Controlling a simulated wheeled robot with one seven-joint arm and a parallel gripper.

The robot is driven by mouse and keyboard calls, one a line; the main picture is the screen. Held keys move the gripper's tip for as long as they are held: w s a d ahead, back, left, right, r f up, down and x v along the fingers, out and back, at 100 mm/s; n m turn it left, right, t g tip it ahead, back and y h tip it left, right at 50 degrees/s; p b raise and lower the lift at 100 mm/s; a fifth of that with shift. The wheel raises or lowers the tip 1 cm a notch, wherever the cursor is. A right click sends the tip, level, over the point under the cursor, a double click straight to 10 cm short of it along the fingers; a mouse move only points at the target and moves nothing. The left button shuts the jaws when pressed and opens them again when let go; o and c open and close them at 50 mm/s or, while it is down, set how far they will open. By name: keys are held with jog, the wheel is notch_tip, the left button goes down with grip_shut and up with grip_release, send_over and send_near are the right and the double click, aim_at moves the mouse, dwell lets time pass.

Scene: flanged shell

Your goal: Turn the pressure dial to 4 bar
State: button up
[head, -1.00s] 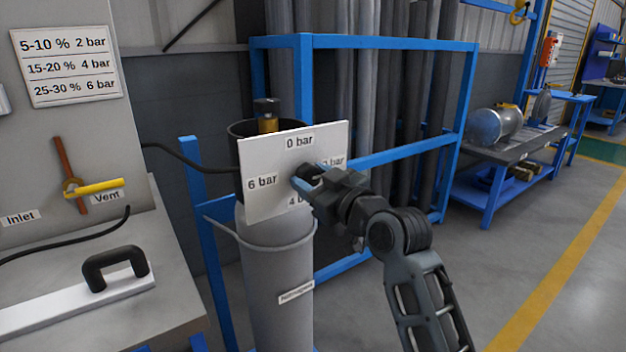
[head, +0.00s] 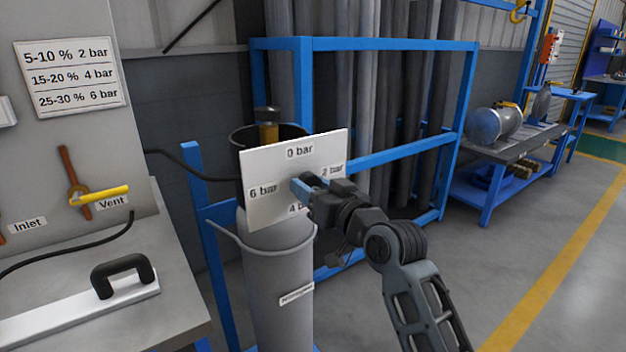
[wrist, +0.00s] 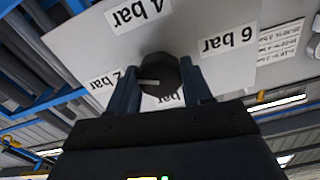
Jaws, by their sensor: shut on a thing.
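The pressure dial is a dark, many-sided knob (wrist: 163,74) on a white plate (head: 262,160). The wrist view shows the plate upside down, with 4 bar at the top, 6 bar at right, 2 bar at left and 0 bar at the bottom, partly hidden. A pale line on the knob points left in that view, roughly towards 2 bar. My gripper (wrist: 158,88) is shut on the knob, one finger on each side. In the head view my gripper (head: 303,186) hides the knob and part of the 4 bar label.
A grey cylinder (head: 278,270) with a brass valve (head: 268,130) stands behind the plate. At left are a panel with a pressure chart (head: 71,78), a yellow vent handle (head: 100,195) and a metal bench (head: 180,310).

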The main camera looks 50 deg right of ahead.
jog(key=shift+w+a+f+m+p, duration=0.1)
jog(key=shift+m+p, duration=2.25)
jog(key=shift+m, duration=0.8)
jog(key=shift+a+m+p, duration=0.1)
jog(key=shift+m+p, duration=2.2)
jog(key=shift+m, duration=0.85)
jog(key=o, duration=0.8)
jog(key=shift+o, duration=1.2)
jog(key=shift+d, duration=0.1)
jog(key=b+v, duration=0.1)
jog(key=v, duration=0.6)
jog(key=shift+s, duration=0.4)
